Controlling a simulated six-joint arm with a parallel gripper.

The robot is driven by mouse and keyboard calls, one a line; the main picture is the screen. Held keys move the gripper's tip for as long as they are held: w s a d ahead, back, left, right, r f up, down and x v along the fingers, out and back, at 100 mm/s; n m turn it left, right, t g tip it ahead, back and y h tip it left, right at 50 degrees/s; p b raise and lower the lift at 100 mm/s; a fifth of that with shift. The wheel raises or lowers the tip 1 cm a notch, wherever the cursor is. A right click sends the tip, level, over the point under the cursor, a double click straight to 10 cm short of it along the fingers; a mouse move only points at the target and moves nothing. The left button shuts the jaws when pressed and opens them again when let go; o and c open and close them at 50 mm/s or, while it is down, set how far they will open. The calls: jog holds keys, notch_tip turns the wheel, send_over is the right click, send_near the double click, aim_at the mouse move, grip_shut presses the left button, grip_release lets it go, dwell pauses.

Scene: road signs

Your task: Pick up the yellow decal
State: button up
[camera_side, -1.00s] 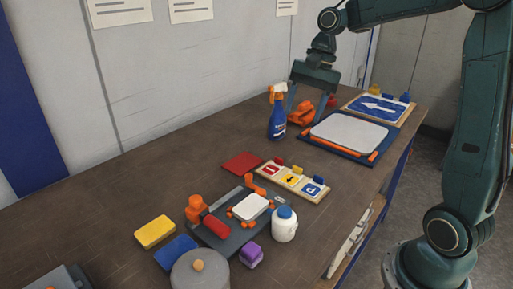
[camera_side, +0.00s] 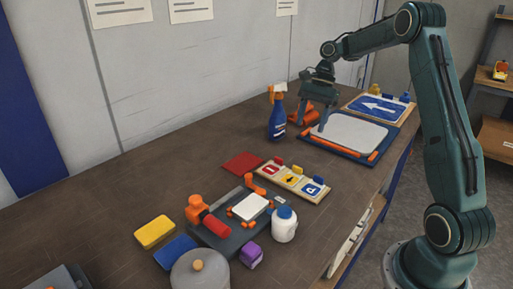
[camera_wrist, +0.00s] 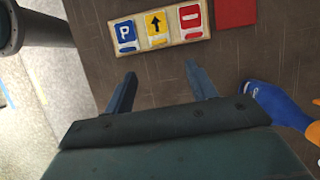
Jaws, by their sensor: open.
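The yellow decal (camera_side: 291,180) bears a black arrow and sits in the middle of a pale wooden strip (camera_side: 305,194), between a red decal (camera_side: 270,169) and a blue P decal (camera_side: 311,190). In the wrist view the yellow decal (camera_wrist: 156,28) lies ahead of the fingers, with the blue P decal (camera_wrist: 125,34) to its left and the red one (camera_wrist: 190,18) to its right. My gripper (camera_side: 311,129) is open and empty above the table near the white board. In the wrist view its two fingers (camera_wrist: 163,90) are spread apart, short of the strip.
A blue spray bottle (camera_side: 277,118) stands close to the left of my gripper. A red square (camera_side: 243,163) lies beside the strip. A white bottle (camera_side: 285,225) and a grey fixture (camera_side: 228,228) stand in front. The white board (camera_side: 350,132) in its blue frame lies behind.

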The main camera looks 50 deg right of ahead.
jog(key=shift+a+f, duration=0.1)
send_over(298, 167)
jog(key=d, duration=0.3)
jog(key=shift+w+a+f, duration=0.1)
jog(key=shift+f, duration=1.85)
jog(key=shift+w+a+f, duration=0.1)
jog(key=shift+f, duration=1.85)
jog(key=shift+x, duration=2.55)
jog(key=shift+s, duration=0.1)
jog(key=c, duration=1)
